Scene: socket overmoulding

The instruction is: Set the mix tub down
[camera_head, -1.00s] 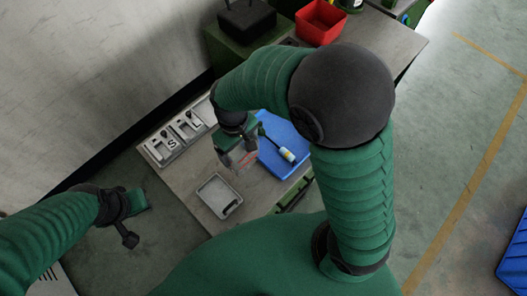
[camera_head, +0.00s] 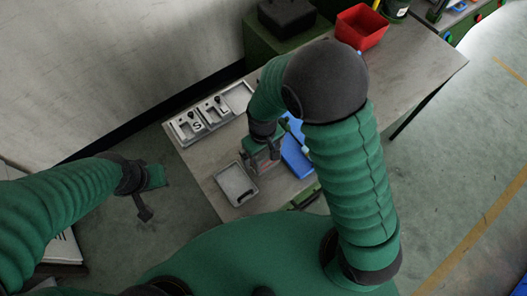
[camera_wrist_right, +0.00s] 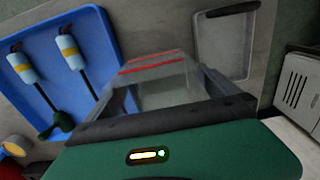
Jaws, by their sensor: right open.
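The mix tub (camera_wrist_right: 160,88) is a clear tub with red lines, in front of my right gripper in the right wrist view. My right gripper (camera_head: 264,162) is open, low over the bench beside the tub; whether its fingers touch the tub is unclear. In the head view the tub is mostly hidden by the gripper. A shallow grey tray (camera_head: 227,176) with a dark bar lies just left of the gripper; it also shows in the wrist view (camera_wrist_right: 240,60). My left gripper (camera_head: 146,205) hangs left of the bench, apart from everything, and its jaws are unclear.
Grey letter-marked fixtures (camera_head: 196,126) line the wall side. A red bin (camera_head: 361,27) and a dark block (camera_head: 287,14) stand farther back.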

